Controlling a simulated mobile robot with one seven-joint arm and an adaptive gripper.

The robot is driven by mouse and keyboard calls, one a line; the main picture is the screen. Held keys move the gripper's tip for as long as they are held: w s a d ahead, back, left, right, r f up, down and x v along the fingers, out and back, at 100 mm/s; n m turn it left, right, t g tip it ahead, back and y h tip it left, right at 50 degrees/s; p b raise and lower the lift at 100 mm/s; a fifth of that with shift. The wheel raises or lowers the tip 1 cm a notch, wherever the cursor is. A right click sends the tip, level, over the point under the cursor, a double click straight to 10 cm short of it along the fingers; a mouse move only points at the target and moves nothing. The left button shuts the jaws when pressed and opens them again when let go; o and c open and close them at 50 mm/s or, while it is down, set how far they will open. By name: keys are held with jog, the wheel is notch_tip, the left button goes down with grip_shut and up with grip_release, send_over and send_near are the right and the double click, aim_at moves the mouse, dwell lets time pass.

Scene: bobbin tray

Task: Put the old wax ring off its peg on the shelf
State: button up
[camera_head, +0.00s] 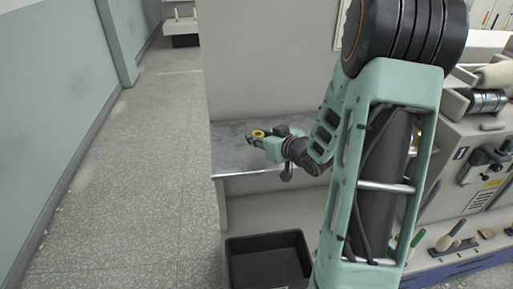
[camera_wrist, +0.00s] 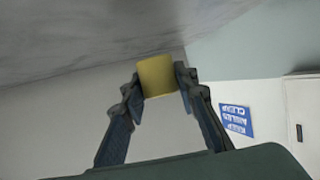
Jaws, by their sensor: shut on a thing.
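The wax ring (camera_head: 258,133) is yellow and sits at the tip of my gripper (camera_head: 261,137) in the head view. In the wrist view the yellow ring (camera_wrist: 156,77) shows side-on between the two fingertips of my gripper (camera_wrist: 158,82), which are shut on it. The grey shelf (camera_head: 228,158) lies beneath my gripper in the head view. I cannot tell whether the ring touches the shelf. My arm hides the right part of the shelf.
A black open bin (camera_head: 240,243) stands on the floor below the shelf. A grey machine (camera_head: 467,165) with handles and pegs is on the right. The floor at left is clear. A blue sign (camera_wrist: 236,121) appears upside down in the wrist view.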

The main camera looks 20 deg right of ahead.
aim_at(256, 153)
jog(key=shift+w+a+f+b, duration=0.1)
jog(key=shift+a+f+b, duration=0.05)
jog(key=shift+f, duration=0.8)
jog(key=shift+w+a+f+b, duration=0.1)
jog(key=shift+f+b, duration=0.05)
jog(key=shift+f, duration=0.75)
jog(key=shift+s, duration=0.1)
jog(key=shift+f, duration=0.1)
jog(key=o, duration=1)
jog(key=p+v, duration=0.1)
jog(key=v, duration=1.1)
jog(key=shift+r+p, duration=0.25)
jog(key=shift+p, duration=0.05)
